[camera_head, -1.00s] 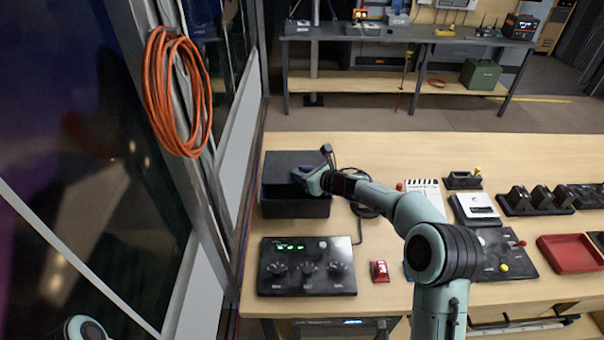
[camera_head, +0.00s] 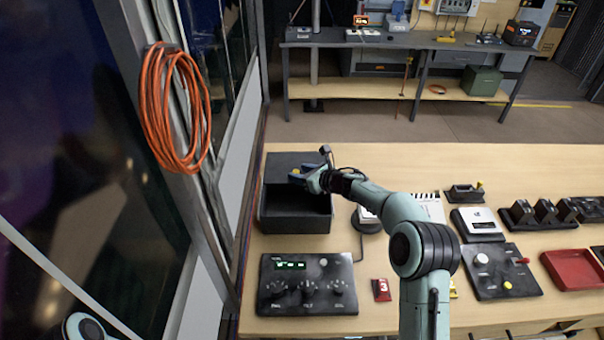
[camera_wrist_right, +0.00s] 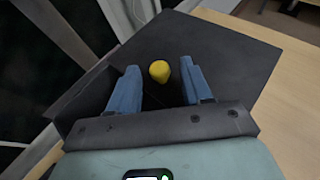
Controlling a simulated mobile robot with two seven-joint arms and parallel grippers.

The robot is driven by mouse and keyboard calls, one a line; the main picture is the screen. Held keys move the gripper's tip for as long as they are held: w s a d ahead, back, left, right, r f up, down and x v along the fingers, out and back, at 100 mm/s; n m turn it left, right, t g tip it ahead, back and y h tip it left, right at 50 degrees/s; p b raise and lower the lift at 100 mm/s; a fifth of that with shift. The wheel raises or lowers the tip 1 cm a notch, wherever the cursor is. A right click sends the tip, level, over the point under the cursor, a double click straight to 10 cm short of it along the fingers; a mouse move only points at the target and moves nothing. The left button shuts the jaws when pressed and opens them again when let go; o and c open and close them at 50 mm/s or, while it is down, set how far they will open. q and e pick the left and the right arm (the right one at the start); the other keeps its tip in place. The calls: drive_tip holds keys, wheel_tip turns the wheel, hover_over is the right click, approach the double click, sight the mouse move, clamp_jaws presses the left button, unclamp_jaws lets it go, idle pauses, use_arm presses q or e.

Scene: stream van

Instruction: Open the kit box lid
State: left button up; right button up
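The black kit box (camera_head: 295,225) stands at the left end of the table. Its dark lid (camera_head: 300,158) is at the back of the box, and a dark opening shows in front of it. I cannot tell the lid's exact tilt. My right gripper (camera_head: 298,175) is over the box by the lid. In the right wrist view, its two blue fingers (camera_wrist_right: 161,88) are apart, with a yellow knob (camera_wrist_right: 159,71) on the dark lid surface between their tips. Gaps show beside the knob. My left gripper is out of view.
A black control panel (camera_head: 306,285) with knobs lies in front of the box. A small red item (camera_head: 381,290) lies to its right. The window frame and coiled orange cable (camera_head: 172,110) are close on the left. Switch panels and a red tray (camera_head: 575,268) occupy the right.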

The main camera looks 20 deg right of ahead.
drive_tip(key=shift+s+d+r, duration=0.15)
drive_tip(key=shift+s+d, duration=0.1)
drive_tip(key=shift+s, duration=0.15)
drive_tip(key=b+v, duration=0.3)
drive_tip(key=v, duration=0.8)
drive_tip(key=shift+s+d, duration=0.15)
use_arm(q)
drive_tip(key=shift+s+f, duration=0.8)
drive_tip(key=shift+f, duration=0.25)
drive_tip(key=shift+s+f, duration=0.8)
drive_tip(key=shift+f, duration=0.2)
use_arm(e)
drive_tip(key=shift+s+d+r, duration=0.2)
drive_tip(key=shift+s+r, duration=0.1)
drive_tip(key=shift+s, duration=0.1)
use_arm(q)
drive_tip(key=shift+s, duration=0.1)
use_arm(e)
drive_tip(key=shift+f, duration=0.1)
